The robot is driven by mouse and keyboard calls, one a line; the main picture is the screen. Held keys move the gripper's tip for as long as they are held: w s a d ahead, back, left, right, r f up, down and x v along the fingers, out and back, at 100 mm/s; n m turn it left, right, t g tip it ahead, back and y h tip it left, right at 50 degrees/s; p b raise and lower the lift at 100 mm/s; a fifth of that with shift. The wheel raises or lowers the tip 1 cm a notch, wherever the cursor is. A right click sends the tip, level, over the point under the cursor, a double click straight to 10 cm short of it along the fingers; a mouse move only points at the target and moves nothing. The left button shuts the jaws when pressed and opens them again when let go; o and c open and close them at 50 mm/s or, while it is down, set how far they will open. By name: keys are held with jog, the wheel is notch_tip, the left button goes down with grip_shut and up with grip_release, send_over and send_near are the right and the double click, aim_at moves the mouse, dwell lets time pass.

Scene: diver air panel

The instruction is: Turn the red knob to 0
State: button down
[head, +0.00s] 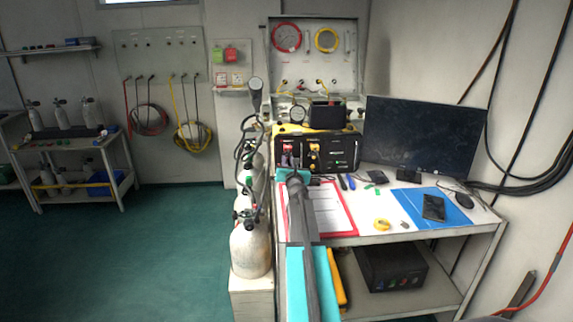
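The diver air panel, a black box with yellow edges (345,150), stands at the back of the white table. Its front has a small red patch (287,148) at the left, which may be the red knob, and a yellow patch (313,155) to its right. The knob's pointer and scale are too small to read. My arm, grey and teal, reaches up from the bottom of the head view. My gripper (290,172) is at its far end, just below the red patch in the picture. Its fingers are too small to make out, and I cannot tell whether it touches the panel.
A red clipboard with paper (328,210) lies beside my arm. A monitor (425,137), a blue folder (420,205) with a dark device, a yellow tape roll (382,224) and a mouse (464,200) are on the right. Gas cylinders (250,250) stand left. The green floor further left is clear.

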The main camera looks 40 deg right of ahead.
jog(key=n+b, duration=0.1)
jog(key=n, duration=0.5)
jog(key=shift+w+r+n+b, duration=0.1)
jog(key=shift+r+n+b, duration=0.05)
jog(key=shift+n+b, duration=0.2)
jog(key=n, duration=0.6)
jog(key=shift+n+g+b, duration=0.25)
jog(key=shift+g+b, duration=0.05)
jog(key=shift+b, duration=0.05)
jog(key=c, duration=1.6)
grip_release()
